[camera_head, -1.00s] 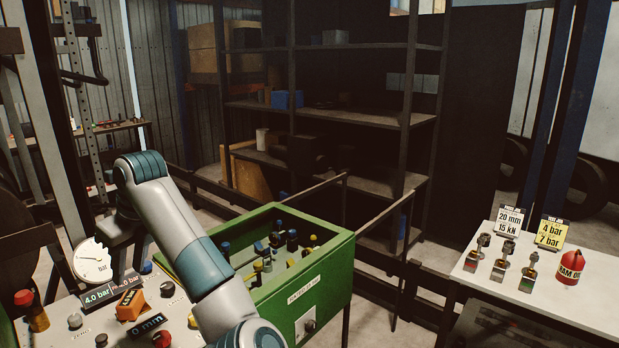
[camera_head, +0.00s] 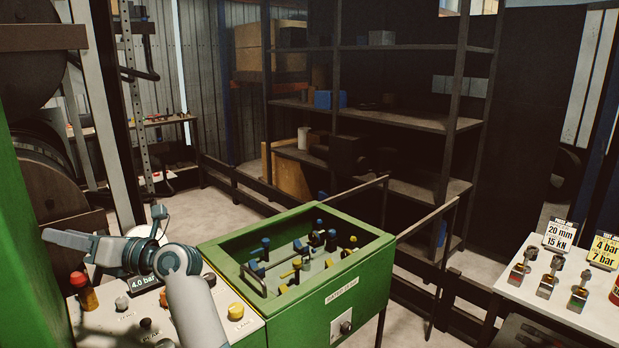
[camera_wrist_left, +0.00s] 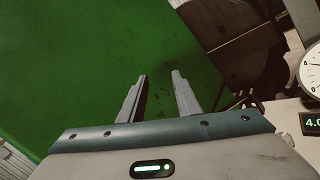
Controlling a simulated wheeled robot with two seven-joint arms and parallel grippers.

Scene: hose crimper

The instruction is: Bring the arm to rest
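My left arm rises from the bottom of the head view over the control panel (camera_head: 130,318) and bends left at its upper joint. My left gripper (camera_head: 50,237) points left, above the panel's far left side and close to the green machine body (camera_head: 40,240). In the left wrist view the two fingers of the left gripper (camera_wrist_left: 159,77) stand apart with nothing between them, in front of the green surface (camera_wrist_left: 75,70). Contact with it cannot be told. My right gripper is in neither view.
A red button (camera_head: 78,279), several knobs and a 4.0 bar display (camera_head: 144,283) are on the panel. A round gauge (camera_wrist_left: 312,70) shows in the left wrist view. A green valve box (camera_head: 295,305) stands to the right. A white table (camera_head: 515,290) with cards and fittings is at far right.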

